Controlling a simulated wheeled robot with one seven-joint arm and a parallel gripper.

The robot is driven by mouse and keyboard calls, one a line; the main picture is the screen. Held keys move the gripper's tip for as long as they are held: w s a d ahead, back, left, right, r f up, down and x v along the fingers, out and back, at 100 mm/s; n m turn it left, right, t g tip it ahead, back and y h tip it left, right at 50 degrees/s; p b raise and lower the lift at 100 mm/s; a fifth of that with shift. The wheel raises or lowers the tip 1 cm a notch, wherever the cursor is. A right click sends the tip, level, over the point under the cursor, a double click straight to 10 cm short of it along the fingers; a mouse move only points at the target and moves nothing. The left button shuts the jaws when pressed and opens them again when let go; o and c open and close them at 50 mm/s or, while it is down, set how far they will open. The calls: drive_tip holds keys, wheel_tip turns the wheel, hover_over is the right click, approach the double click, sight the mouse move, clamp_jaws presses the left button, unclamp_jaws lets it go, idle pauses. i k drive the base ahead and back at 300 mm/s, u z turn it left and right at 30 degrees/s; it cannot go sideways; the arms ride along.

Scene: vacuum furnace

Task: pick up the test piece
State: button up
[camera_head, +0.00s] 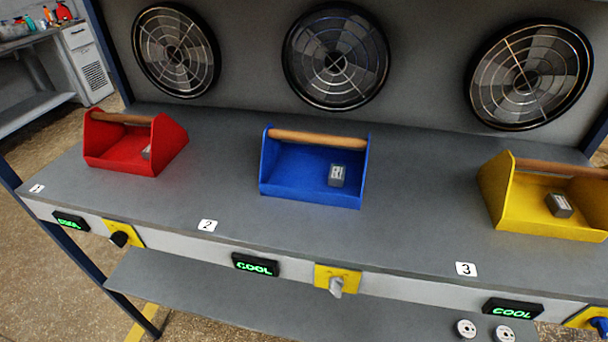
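Three small grey metal blocks that look like test pieces lie in three carriers on the bench. One block (336,175) is in the blue carrier (312,193), toward its right side. Another block (559,205) is in the yellow carrier (520,217). A third block (146,152) is in the red carrier (115,160), partly hidden by its side wall. Each carrier has a wooden bar handle across its top. The frame does not show which block the task means. My gripper is not in view.
The grey bench (420,200) has clear surface between the carriers. Three round fans (335,56) are on the back panel. A lower shelf (230,300) runs below.

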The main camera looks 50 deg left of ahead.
sight(337, 172)
drive_tip(key=u, duration=1.75)
